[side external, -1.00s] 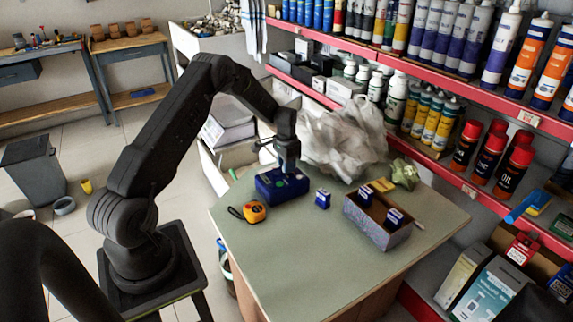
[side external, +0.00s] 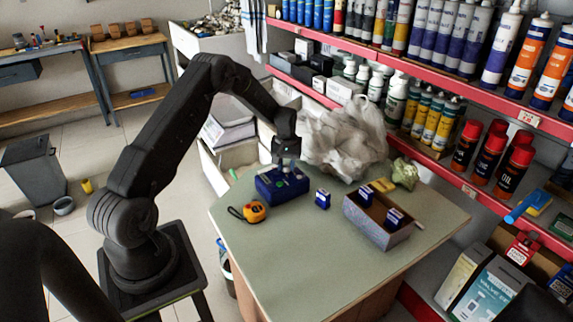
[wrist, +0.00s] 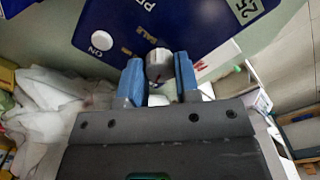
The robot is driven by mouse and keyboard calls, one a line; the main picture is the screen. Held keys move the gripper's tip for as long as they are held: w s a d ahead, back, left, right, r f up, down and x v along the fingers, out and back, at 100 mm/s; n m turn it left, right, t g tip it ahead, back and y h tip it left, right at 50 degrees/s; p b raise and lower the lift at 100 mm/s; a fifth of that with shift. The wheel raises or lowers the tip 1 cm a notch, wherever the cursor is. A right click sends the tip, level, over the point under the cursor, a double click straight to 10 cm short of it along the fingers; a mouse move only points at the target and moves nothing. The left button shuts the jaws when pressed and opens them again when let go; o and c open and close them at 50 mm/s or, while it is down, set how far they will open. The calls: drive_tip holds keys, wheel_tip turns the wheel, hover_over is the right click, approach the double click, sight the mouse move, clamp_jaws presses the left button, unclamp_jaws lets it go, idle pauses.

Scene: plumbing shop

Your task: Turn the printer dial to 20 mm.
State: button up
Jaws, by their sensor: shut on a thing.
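The blue printer (side external: 268,190) sits on the table near its back left edge. In the wrist view its blue top (wrist: 190,22) shows a white "ON" button, partly cut-off lettering and a white "25" label. The grey dial (wrist: 159,64) stands on the printer near its edge. My gripper (wrist: 160,82) is shut on the dial, one blue finger on each side. In the side view my gripper (side external: 286,166) points down onto the printer and hides the dial. I cannot read the dial's setting.
An orange tape measure (side external: 255,211) lies left of the printer. A small blue box (side external: 322,199) and an open carton (side external: 377,234) stand to its right. A crumpled plastic bag (side external: 345,140) is close behind my gripper. The table front (side external: 290,270) is clear.

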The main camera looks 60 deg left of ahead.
sight(287, 166)
drive_tip(key=n, duration=0.3)
drive_tip(key=shift+n, duration=2.2)
drive_tip(key=o, duration=0.9)
drive_tip(key=shift+o, duration=0.2)
wheel_tip(287, 166, up, 14)
